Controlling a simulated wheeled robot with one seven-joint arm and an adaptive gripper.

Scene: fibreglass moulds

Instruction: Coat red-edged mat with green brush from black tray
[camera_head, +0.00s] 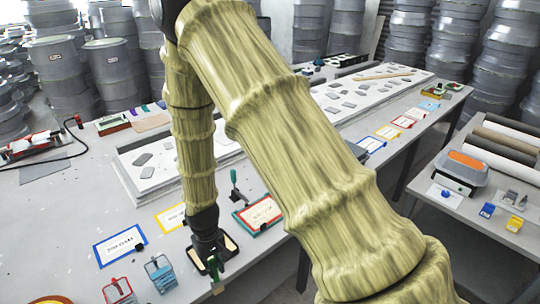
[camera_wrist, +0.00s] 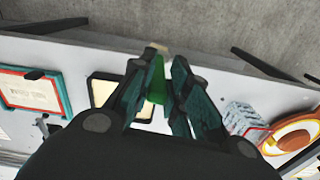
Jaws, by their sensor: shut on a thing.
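My gripper (camera_head: 211,257) points down near the table's front edge. It is shut on a green brush (camera_wrist: 157,84), whose pale end shows past the fingers; the brush also shows in the head view (camera_head: 215,268). A black tray (camera_head: 236,240) with a cream inside lies right beside the gripper; its black rim also shows in the wrist view (camera_wrist: 92,100). The fingers partly hide this tray, and I cannot tell whether the brush touches it. A small red-edged mat (camera_head: 403,121) lies far off along the right table edge, among mats edged in other colours.
Blue (camera_head: 160,273) and red (camera_head: 118,291) holders stand at the front left. A blue-edged mat (camera_head: 120,246) lies left. A white panel (camera_head: 145,180) with grey pieces lies behind my arm.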

